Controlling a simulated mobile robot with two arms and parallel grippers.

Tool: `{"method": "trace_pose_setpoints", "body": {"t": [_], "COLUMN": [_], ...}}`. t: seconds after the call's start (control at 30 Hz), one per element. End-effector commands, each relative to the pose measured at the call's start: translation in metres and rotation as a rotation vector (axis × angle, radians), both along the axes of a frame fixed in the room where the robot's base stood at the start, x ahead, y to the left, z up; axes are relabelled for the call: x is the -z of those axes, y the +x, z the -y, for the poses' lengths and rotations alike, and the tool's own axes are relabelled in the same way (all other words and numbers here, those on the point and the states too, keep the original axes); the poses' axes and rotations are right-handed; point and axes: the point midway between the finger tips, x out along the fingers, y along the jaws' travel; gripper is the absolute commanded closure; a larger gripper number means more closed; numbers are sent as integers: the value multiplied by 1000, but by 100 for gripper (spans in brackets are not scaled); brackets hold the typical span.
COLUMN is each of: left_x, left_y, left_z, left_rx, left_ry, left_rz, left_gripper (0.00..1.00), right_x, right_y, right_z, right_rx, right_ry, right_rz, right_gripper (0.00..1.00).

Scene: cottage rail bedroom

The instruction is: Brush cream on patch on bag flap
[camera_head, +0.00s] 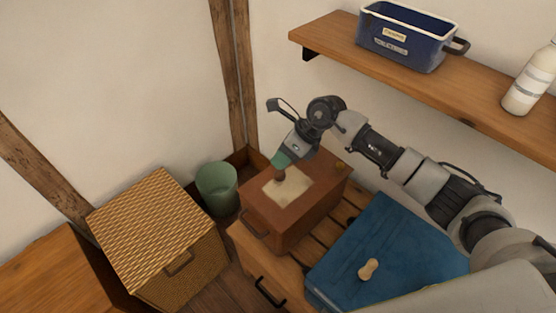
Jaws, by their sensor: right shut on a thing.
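A brown box-shaped bag (274,228) stands on a slatted wooden bench. A pale cream patch (290,189) lies on its top flap. My right gripper (286,150) reaches over the bag from the right and is shut on a brush (280,170) with a green upper part and a dark lower end. The brush points down, with its lower end at the patch's upper left part. I cannot tell whether the tip presses on the patch. My left gripper is not in view.
A wicker basket (157,232) and a green bin (217,188) stand left of the bag. A blue cloth (400,238) with a small tan wooden piece (368,269) lies to the right. A wall shelf (335,38) above holds a blue tub (400,40) and a white bottle (528,85).

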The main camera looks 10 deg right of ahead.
Motion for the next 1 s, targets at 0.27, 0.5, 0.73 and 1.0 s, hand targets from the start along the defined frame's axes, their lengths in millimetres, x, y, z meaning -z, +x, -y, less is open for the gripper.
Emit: {"method": "trace_pose_setpoints", "body": {"t": [0.27,0.5,0.73,1.0], "left_x": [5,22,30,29], "left_y": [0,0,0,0], "left_z": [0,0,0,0], "left_rx": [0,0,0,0], "left_ry": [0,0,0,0], "left_rz": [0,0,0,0], "left_gripper": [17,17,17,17], "right_x": [9,34,49,48], "right_y": [2,2,2,2], "right_z": [3,3,3,3], "right_rx": [48,46,45,44], "right_ry": [0,1,1,0], "right_rz": [-2,-2,-1,-1], "right_gripper": [100,100,100,100]}}
